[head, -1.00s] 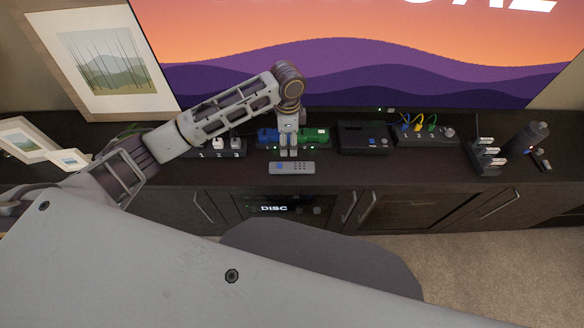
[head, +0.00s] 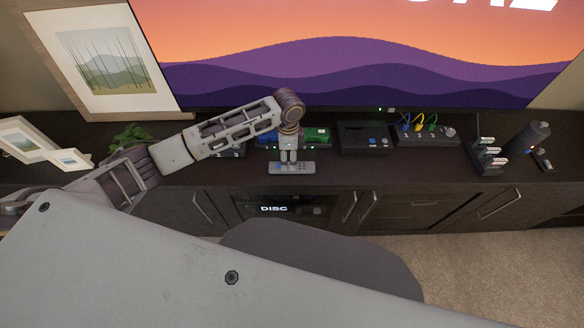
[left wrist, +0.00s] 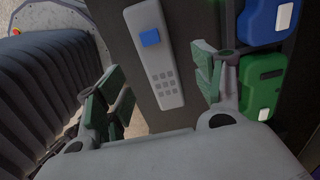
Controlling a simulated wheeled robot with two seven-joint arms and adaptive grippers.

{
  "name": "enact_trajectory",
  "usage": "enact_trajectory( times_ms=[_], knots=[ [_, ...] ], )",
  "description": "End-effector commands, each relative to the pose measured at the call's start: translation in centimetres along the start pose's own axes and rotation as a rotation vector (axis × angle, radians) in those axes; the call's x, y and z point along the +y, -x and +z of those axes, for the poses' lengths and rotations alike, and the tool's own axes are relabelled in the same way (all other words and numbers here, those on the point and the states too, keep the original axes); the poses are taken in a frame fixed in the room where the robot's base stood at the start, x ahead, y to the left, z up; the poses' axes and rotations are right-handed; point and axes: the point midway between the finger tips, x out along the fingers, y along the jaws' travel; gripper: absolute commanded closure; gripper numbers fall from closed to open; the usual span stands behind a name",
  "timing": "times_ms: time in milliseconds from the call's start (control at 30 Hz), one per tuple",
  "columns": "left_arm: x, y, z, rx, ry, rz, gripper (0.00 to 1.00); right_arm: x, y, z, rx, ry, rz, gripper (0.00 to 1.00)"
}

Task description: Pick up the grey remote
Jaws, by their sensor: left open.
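The grey remote (head: 292,168) lies flat on the dark cabinet top, near its front edge, below the screen. In the left wrist view the remote (left wrist: 163,85) shows a blue button and a grid of small grey buttons, and lies between the two finger lines. My left gripper (head: 288,160) is at the remote's far edge in the head view, pointing down. It is open, with its green-padded fingers (left wrist: 160,95) apart and nothing held. I cannot tell the exact height of the fingertips above the remote. My right gripper is not in view.
Behind the gripper stand a blue device (left wrist: 268,20) and a green device (head: 316,136). A black box (head: 362,138) and a strip with coloured cables (head: 425,135) stand to the right. The cabinet top between the remote and the router (head: 487,158) is clear in front.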

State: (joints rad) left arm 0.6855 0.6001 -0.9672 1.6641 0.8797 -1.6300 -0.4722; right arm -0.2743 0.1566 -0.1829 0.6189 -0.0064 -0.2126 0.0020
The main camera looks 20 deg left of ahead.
Motion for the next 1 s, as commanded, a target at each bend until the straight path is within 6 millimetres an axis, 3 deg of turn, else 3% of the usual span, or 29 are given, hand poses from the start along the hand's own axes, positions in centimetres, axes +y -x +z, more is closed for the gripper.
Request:
enact_trajectory(
  times_ms=[267,567,733,1000],
  knots=[
    [0.1,-0.6,0.0,0.0,0.0,0.001,0.32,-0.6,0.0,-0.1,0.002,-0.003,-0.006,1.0],
    [0.3,-3.8,0.2,0.0,0.0,0.001,0.32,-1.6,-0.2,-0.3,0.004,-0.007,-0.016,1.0],
    [0.3,-5.0,0.2,-0.001,0.0,0.0,0.32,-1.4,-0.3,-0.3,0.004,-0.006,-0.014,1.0],
    [0.3,-5.2,0.2,0.0,-0.001,-0.001,0.32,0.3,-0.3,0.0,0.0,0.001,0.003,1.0]
  ],
)
